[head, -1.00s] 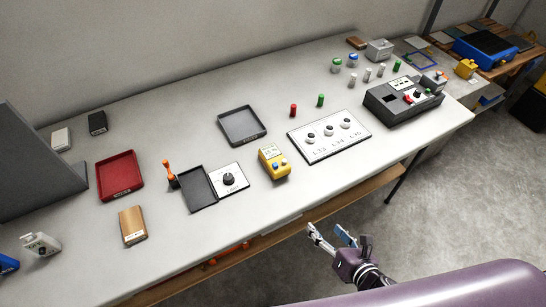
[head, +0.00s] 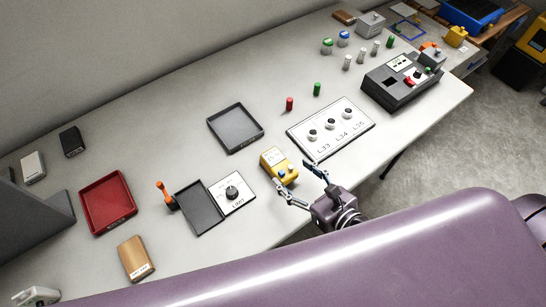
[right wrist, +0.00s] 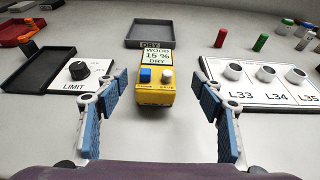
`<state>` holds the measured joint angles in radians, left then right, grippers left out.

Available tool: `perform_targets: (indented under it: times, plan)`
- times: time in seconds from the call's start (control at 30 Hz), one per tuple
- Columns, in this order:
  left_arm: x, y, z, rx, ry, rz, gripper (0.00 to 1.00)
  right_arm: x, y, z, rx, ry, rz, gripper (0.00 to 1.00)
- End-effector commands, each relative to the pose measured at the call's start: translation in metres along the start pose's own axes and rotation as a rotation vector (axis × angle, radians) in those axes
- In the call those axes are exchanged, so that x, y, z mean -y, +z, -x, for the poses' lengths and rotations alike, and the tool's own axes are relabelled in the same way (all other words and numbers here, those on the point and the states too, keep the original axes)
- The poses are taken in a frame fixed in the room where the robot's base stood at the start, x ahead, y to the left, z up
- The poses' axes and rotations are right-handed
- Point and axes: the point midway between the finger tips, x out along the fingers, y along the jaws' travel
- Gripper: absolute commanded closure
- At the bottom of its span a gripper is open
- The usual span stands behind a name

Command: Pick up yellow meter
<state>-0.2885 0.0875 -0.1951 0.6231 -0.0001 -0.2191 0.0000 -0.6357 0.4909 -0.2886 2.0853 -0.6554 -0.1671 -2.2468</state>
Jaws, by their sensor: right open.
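My right gripper (head: 299,183) is open at the near side of the meter. In the right wrist view its two blue-padded fingers (right wrist: 160,112) stand left and right of the meter's near end, with clear gaps on both sides. My left gripper is not in view.
Left of the meter are the limit dial plate (head: 232,193) and a black tray (head: 200,207). A dark grey tray (head: 235,129) lies behind it. A red tray (head: 107,202) and wooden block (head: 136,258) lie further left.

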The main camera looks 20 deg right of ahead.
Motion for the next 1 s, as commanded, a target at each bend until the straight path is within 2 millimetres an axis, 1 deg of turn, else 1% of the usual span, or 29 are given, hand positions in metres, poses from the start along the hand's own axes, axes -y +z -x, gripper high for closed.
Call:
perform_targets:
  times: [0.2,0.3,0.5,0.6,0.73,0.87,1.0]
  plan:
    - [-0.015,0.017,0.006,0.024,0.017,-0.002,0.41,0.0,0.002,-0.021,0.002,0.0,-0.001,0.38]
    - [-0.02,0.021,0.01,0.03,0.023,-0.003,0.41,-0.002,0.003,-0.032,0.002,0.0,-0.003,0.38]
    - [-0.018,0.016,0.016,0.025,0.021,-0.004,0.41,-0.005,0.002,-0.061,0.001,-0.001,-0.003,0.38]
    - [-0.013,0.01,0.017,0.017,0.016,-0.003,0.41,-0.005,0.002,-0.07,0.0,0.0,-0.002,0.38]
    - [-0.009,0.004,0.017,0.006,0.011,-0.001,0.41,-0.006,0.0,-0.072,-0.001,0.0,-0.002,0.38]
    - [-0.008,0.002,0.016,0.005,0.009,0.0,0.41,-0.005,0.0,-0.072,-0.001,0.0,-0.002,0.38]
    - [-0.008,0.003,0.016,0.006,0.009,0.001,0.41,-0.005,0.0,-0.072,-0.001,0.0,-0.002,0.52]
